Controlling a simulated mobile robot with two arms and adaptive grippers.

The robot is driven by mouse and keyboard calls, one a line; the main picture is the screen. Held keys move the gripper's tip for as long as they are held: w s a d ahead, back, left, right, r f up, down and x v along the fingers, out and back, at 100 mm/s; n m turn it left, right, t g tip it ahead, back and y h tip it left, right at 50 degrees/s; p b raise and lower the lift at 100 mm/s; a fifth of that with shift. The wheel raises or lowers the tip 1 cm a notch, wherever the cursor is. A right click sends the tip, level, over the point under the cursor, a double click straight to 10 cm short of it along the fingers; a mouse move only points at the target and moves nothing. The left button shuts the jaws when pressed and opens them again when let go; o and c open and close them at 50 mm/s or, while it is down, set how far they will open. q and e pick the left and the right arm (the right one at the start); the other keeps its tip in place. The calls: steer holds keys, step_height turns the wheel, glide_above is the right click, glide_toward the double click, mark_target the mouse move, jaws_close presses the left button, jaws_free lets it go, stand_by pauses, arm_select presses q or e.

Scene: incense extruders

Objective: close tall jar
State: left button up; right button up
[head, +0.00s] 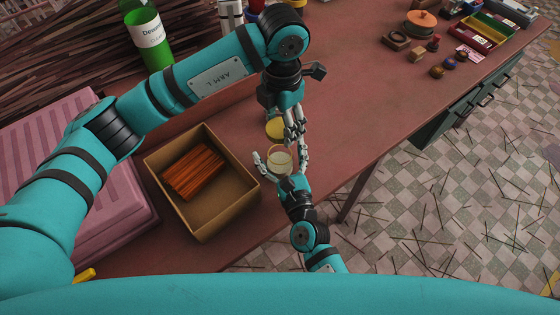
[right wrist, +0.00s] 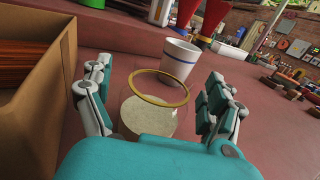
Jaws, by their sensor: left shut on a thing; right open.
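The tall jar (head: 280,162) is clear glass with a gold rim and pale contents. It stands upright and uncovered on the table, and it also shows in the right wrist view (right wrist: 150,112). My right gripper (head: 279,166) is open, with its fingers on either side of the jar; in the right wrist view gaps show between fingers and glass. My left gripper (head: 294,132) points down just beyond the jar. It is shut on a round yellow piece that looks like the lid (head: 276,129). The fingers partly hide the lid, and the exact grip is unclear.
A cardboard box (head: 246,205) of orange sticks stands left of the jar. A white cup with a blue band (right wrist: 179,60) stands behind the jar. A green bottle (head: 148,45) and a pink case (head: 60,140) are farther left. The table's right half has bare room.

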steer(key=c, duration=1.8)
arm_select(q)
glide_above(281, 147)
steer(key=s, duration=0.2)
steer(key=shift+s+f, duration=0.2)
steer(key=shift+f, duration=2.3)
steer(key=shift+f, duration=0.9)
steer(key=shift+s+f, duration=0.1)
steer(key=shift+f, duration=0.3)
steer(key=shift+c, duration=0.3)
steer(key=shift+f, duration=0.15)
steer(key=shift+c, duration=0.4)
steer(key=shift+o, duration=0.6)
steer(key=shift+f, duration=0.45)
